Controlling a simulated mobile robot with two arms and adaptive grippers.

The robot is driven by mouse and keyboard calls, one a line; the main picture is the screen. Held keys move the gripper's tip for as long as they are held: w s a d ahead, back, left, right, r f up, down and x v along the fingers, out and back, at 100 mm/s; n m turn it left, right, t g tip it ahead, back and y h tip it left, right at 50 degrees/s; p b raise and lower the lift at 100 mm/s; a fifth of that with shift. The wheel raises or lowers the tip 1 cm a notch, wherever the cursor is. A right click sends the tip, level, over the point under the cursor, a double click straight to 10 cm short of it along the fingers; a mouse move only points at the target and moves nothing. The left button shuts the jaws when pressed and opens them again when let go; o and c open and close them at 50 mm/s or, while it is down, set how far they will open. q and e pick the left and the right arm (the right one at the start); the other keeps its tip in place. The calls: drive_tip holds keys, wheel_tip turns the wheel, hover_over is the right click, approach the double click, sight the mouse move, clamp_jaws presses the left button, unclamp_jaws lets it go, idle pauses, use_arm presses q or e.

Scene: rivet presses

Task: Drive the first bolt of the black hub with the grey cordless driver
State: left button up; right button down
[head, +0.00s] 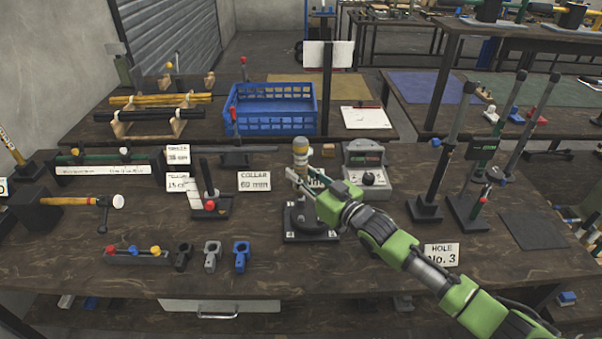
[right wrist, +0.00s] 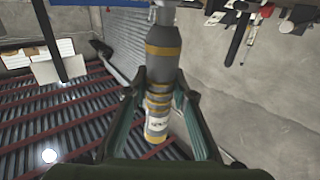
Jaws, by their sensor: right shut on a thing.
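The grey cordless driver (head: 300,152), with yellow-orange bands, stands upright in my right gripper (head: 309,181), above the middle of the main bench. In the right wrist view the driver (right wrist: 163,55) sits between the two fingers, which are shut on it. A black rounded part that looks like the black hub (head: 311,216) rests on a dark square plate (head: 292,237) below the gripper. The gripper and forearm partly cover it, and its bolts are too small to make out. The driver's lower end is hidden behind the gripper. My left gripper is not in view.
A grey control box (head: 367,178) stands right behind the gripper. A collar sign (head: 254,181) and a lever press (head: 210,200) are to the left. Tall presses (head: 434,165) stand to the right. The bench front centre is clear.

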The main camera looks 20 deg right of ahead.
sight(306, 161)
drive_tip(key=shift+s+f, duration=0.1)
drive_tip(key=shift+f, duration=0.45)
idle(0.4)
drive_tip(key=shift+r+p, duration=0.1)
drive_tip(key=shift+p, duration=0.3)
idle(1.0)
drive_tip(key=shift+r, duration=0.1)
drive_tip(key=shift+r+p, duration=0.8)
drive_tip(key=shift+r, duration=0.05)
drive_tip(key=shift+r+p, duration=1.45)
drive_tip(key=shift+r, duration=0.55)
